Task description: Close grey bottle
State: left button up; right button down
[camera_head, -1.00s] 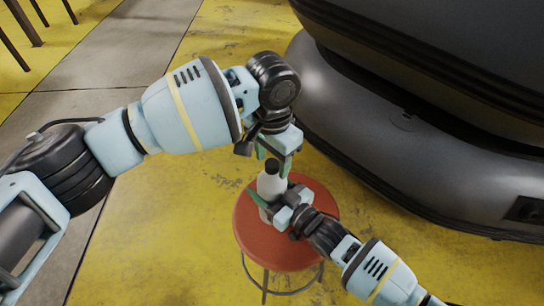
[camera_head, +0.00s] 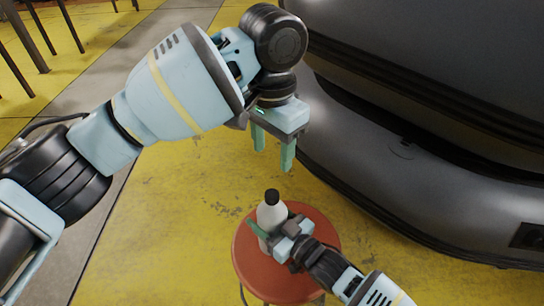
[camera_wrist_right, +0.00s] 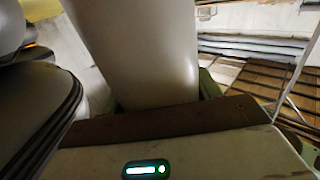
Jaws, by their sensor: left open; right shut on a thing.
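The grey bottle (camera_head: 271,212) stands upright on a round red stool (camera_head: 262,270), with a black cap (camera_head: 272,196) on its top. My right gripper (camera_head: 268,235) is shut around the bottle's lower body. In the right wrist view the pale bottle body (camera_wrist_right: 150,50) rises from between the jaws; its cap is out of that view. My left gripper (camera_head: 273,155) is open and empty, its two green fingers pointing down. It hangs above the bottle, apart from the cap. I cannot tell whether the cap is fully tightened.
A large dark inflatable boat (camera_head: 420,170) fills the right side, close to my left gripper and the stool. The yellow floor (camera_head: 160,230) left of the stool is clear. Dark chair or table legs (camera_head: 40,45) show at the far left.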

jog(key=shift+c, duration=1.3)
grip_release()
jog(key=p+v, duration=0.1)
jog(key=v, duration=0.7)
